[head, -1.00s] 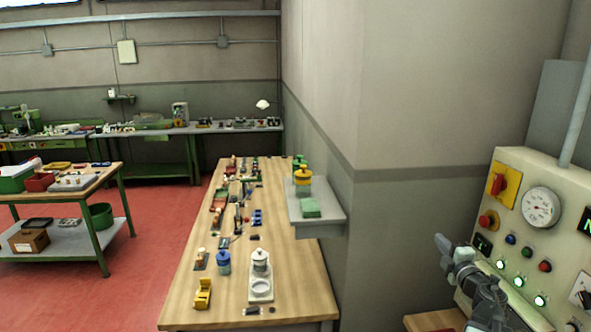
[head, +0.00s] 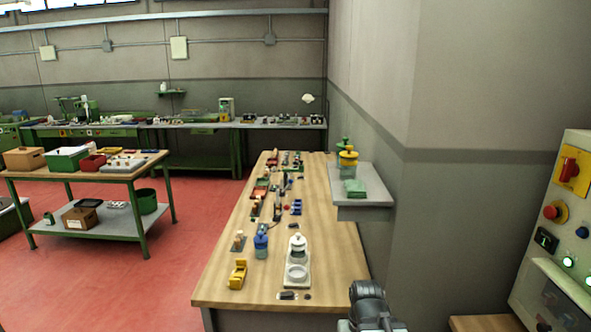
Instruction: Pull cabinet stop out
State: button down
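The cream control cabinet (head: 532,262) stands at the right edge, partly cut off. Its red round stop button (head: 551,212) sits on a yellow ring on the upper left of the panel, below a red rotary switch (head: 569,170) on a yellow plate. How far the button stands out cannot be told. The dark grey end of my arm, with my gripper (head: 368,292), shows at the bottom centre, left of the cabinet and well apart from the button. Its fingers cannot be made out.
A long wooden bench (head: 225,285) with jars and small parts lies left of my arm. A grey wall shelf (head: 365,197) juts out above it. A wooden surface (head: 480,323) lies below the cabinet. Red floor (head: 185,265) is open at left.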

aim_at(549, 212)
jog(key=z, duration=1.85)
